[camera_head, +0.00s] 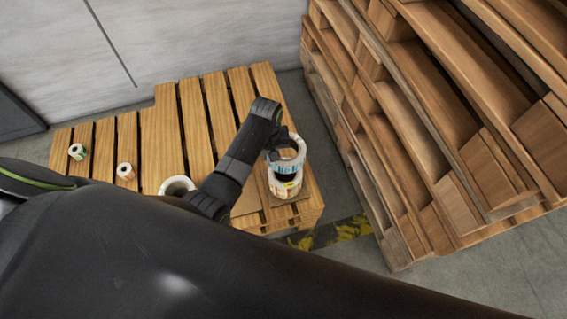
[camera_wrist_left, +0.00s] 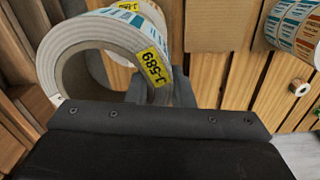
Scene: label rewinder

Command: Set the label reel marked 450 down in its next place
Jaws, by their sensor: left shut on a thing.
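My left gripper (camera_head: 277,152) is shut on a white label reel with teal labels (camera_head: 295,162), gripping its ring wall. In the left wrist view the held reel (camera_wrist_left: 75,45) shows a yellow tag that seems to read J-589; I see no 450 on it. In the head view the held reel is tilted just above a stack of white label reels (camera_head: 285,189) at the right end of the slatted pallet (camera_head: 160,135). I cannot tell whether it touches the stack. My right gripper is not in view.
A large white reel (camera_head: 177,185) stands near my arm. An orange-labelled reel (camera_head: 125,171) and a green-labelled reel (camera_head: 77,151) sit further left on the pallet. A tall stack of wooden pallets (camera_head: 430,120) rises at the right. The pallet's back slats are bare.

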